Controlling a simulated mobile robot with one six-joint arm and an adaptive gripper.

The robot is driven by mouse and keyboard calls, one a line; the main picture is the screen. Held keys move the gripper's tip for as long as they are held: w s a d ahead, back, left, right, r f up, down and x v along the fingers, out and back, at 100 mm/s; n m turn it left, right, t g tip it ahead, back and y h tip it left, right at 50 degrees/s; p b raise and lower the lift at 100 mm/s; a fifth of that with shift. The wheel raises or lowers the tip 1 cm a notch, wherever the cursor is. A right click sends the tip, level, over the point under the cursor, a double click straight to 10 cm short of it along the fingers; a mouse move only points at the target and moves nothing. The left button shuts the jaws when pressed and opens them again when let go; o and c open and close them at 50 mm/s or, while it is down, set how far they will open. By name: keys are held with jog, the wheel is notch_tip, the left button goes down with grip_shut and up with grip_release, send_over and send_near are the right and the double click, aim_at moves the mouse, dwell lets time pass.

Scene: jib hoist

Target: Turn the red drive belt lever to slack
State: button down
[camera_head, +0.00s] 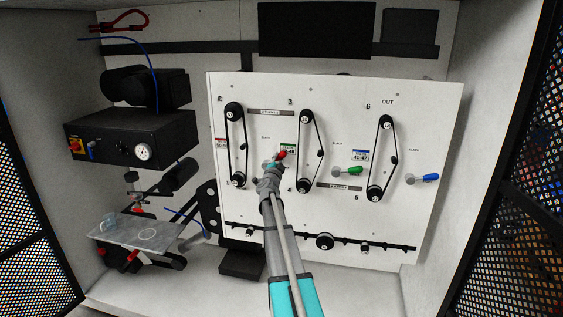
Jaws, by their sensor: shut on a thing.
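The red drive belt lever (282,154) shows as a small red tip on the white panel (340,95), left of the middle belt. My gripper (275,162) is at this lever and shut on it. The gripper and wrist hide most of the lever and its pivot, so its exact angle is hard to tell. The left drive belt (245,145) runs around two black pulleys to the left of my gripper. The middle belt (318,140) runs around two pulleys just to the right.
A green lever (352,171) and a blue lever (428,177) stick out to the right. The right belt (393,155) runs between them. A black box with a gauge (143,152) and a grey tray (120,232) are at the left. Mesh doors flank the cabinet.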

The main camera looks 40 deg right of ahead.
jog(key=s+a+f+m+y, duration=0.1)
jog(key=s+a+m, duration=0.2)
jog(key=s+m, duration=0.2)
jog(key=s+a+f+m+g, duration=0.1)
jog(key=s+a+f+m, duration=0.1)
jog(key=s+m, duration=0.4)
jog(key=shift+a+f+m+y, duration=0.15)
jog(key=shift+a+m+y, duration=0.3)
jog(key=shift+m, duration=1.95)
jog(key=shift+w, duration=0.1)
